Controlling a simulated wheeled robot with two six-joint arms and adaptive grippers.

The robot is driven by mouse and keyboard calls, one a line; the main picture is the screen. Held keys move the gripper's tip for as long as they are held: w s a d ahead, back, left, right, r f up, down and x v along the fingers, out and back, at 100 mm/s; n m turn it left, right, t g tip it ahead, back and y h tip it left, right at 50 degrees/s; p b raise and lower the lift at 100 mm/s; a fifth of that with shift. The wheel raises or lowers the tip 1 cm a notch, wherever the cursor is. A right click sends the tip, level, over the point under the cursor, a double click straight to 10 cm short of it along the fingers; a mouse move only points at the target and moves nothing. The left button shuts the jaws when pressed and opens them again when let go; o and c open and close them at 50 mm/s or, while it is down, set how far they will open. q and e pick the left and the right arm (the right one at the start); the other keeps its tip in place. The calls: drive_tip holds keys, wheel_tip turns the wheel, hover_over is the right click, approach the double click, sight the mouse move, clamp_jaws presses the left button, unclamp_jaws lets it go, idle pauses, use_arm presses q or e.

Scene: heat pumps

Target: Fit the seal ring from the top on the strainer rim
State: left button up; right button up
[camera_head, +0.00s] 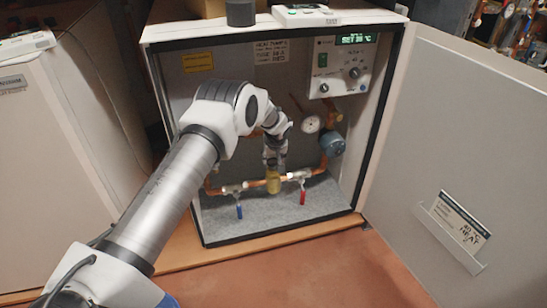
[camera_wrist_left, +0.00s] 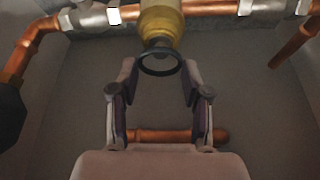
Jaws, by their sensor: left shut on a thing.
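The strainer is a yellow brass body (camera_head: 273,182) on the copper pipe between two valves; its near end (camera_wrist_left: 163,22) shows at the top of the left wrist view. My left gripper (camera_head: 274,160) is just above it, pointing down. In the left wrist view my left gripper (camera_wrist_left: 160,68) is shut on the dark seal ring (camera_wrist_left: 160,74), held between its fingertips. The ring overlaps the dark end of the strainer in that view; I cannot tell whether they touch. The ring is not discernible in the head view. My right gripper is not in view.
A blue-handled valve (camera_head: 239,210) and a red-handled valve (camera_head: 303,197) flank the strainer. A gauge (camera_head: 312,123) and a blue-grey pump (camera_head: 332,144) sit to its right. The open cabinet door (camera_head: 460,130) stands at the right. The cabinet floor in front is clear.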

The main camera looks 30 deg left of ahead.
use_arm(q)
drive_tip(key=shift+f, duration=0.15)
drive_tip(key=shift+f, duration=0.5)
drive_tip(key=shift+f+b, duration=0.2)
drive_tip(key=shift+b, duration=0.1)
drive_tip(key=shift+f, duration=0.4)
idle(0.3)
drive_tip(key=o, duration=0.5)
drive_tip(key=shift+o, duration=0.3)
drive_tip(key=o, duration=0.5)
